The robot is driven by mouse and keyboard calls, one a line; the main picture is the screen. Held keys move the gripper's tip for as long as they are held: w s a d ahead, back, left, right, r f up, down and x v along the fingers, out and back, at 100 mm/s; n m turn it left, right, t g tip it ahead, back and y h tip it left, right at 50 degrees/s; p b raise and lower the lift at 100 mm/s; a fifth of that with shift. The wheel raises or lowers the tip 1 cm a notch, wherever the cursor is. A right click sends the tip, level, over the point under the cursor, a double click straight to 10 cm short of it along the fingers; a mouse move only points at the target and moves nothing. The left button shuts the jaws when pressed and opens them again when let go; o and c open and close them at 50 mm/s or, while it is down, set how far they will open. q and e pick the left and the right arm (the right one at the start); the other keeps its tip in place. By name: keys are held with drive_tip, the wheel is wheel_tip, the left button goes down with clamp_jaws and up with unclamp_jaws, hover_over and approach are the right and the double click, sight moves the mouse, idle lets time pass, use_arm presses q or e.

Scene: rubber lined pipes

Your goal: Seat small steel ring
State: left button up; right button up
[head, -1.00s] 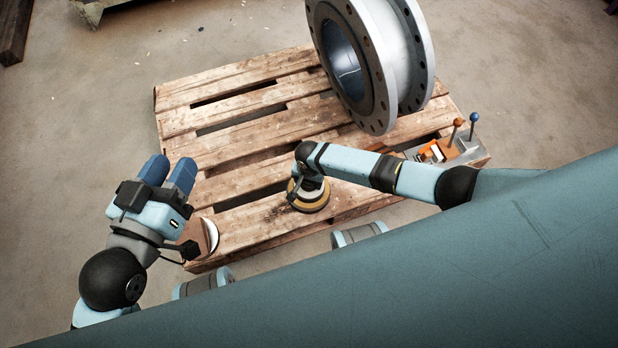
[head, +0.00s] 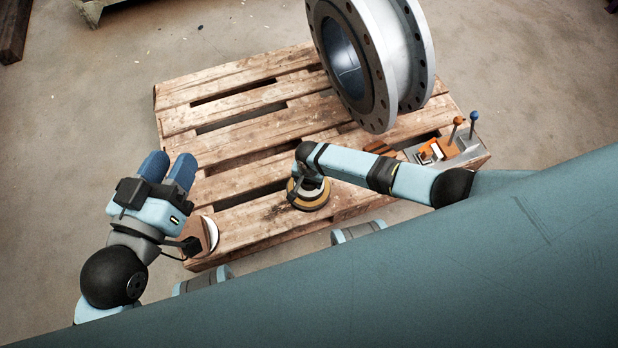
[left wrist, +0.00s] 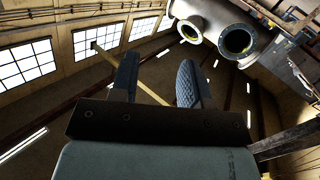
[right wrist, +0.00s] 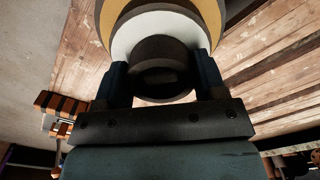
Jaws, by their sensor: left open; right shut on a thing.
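My right gripper (right wrist: 162,77) is shut on a dark round piece (right wrist: 166,50), with one finger on each side of it. Behind that piece, in the right wrist view, are a pale disc (right wrist: 135,34) and a wider tan ring (right wrist: 113,12). In the head view the tan ring (head: 301,203) lies on the pallet under my right wrist, which hides most of the gripper. I cannot tell whether the held piece is the small steel ring or touches the disc. My left gripper (head: 168,169) is open and empty, raised left of the pallet; its parted fingers show in the left wrist view (left wrist: 158,75).
A large flanged pipe (head: 412,60) stands on the wooden pallet (head: 240,105) at the back right. Orange blocks and upright pins (head: 457,130) sit at the pallet's right corner. A white disc with a brown edge (head: 212,233) is near the front left corner. The pallet's left middle is clear.

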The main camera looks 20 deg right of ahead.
use_arm(q)
drive_tip(key=shift+f, duration=0.1)
use_arm(e)
drive_tip(key=shift+f, duration=0.1)
drive_tip(key=o, duration=1)
use_arm(q)
wheel_tip(320, 180, up, 8)
drive_tip(key=a+n+t+p, duration=0.1)
drive_tip(key=t+p, duration=0.2)
drive_tip(key=p, duration=0.4)
drive_tip(key=shift+a+p, duration=0.2)
drive_tip(key=shift+p, duration=0.1)
use_arm(e)
wheel_tip(320, 180, up, 14)
drive_tip(key=shift+f, duration=0.1)
